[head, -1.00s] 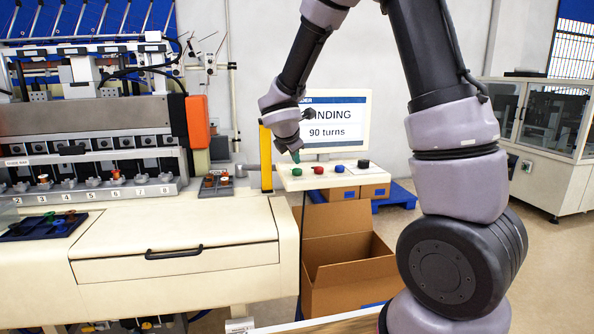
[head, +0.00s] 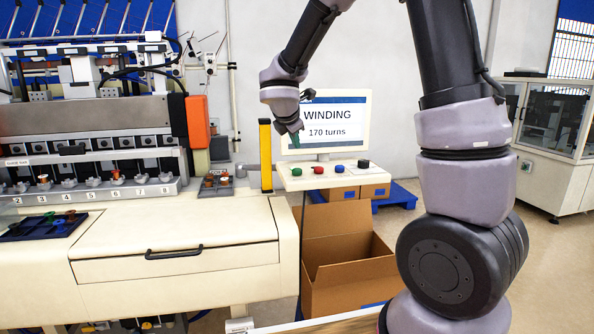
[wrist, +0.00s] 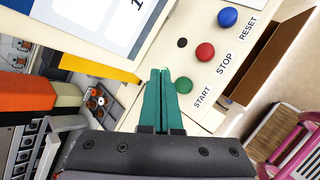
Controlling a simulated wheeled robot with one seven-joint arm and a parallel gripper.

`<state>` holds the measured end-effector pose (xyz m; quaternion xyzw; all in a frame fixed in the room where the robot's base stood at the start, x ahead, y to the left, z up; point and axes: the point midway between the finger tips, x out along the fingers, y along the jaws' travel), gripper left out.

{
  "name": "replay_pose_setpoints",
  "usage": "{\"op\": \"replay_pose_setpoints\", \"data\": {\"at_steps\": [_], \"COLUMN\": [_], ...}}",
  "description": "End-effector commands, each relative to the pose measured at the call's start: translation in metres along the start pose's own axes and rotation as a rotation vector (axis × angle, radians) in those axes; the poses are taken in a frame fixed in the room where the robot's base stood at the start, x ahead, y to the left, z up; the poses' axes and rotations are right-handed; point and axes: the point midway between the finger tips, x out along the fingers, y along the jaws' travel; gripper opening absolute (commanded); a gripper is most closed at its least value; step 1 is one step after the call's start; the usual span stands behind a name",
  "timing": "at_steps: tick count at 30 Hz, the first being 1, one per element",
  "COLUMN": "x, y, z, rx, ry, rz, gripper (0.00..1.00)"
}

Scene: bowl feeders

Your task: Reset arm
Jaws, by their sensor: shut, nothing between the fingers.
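My gripper (head: 296,140) hangs above the control panel (head: 335,177), in front of the monitor. In the wrist view its two green fingers (wrist: 163,100) are pressed together with nothing between them. The fingertips show beside the green START button (wrist: 184,85), apart from the panel in the head view. The red STOP button (wrist: 205,51) and the blue RESET button (wrist: 228,17) lie further along the panel. The monitor (head: 326,122) reads "WINDING 170 turns".
A yellow post (head: 265,155) stands just left of the panel. The winding machine (head: 90,125) fills the left, with a small spool tray (head: 216,187) near the post. An open cardboard box (head: 345,270) sits on the floor below the panel.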

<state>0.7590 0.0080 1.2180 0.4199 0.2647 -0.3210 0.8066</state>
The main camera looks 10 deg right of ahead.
Motion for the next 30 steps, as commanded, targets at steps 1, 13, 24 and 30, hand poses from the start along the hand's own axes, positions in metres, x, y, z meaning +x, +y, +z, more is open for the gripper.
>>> {"op": "replay_pose_setpoints", "data": {"at_steps": [1,13,24,30], "x": [0.0,-0.001,-0.09,-0.159], "y": [0.0,-0.001,-0.086,-0.146], "z": [0.0,0.002,0.087,0.098], "rx": [0.0,0.011,0.908,1.58], "ry": [0.0,-0.001,0.017,0.09], "rz": [0.0,-0.002,-0.168,-0.302], "gripper": [0.0,0.0,0.0,0.0]}}
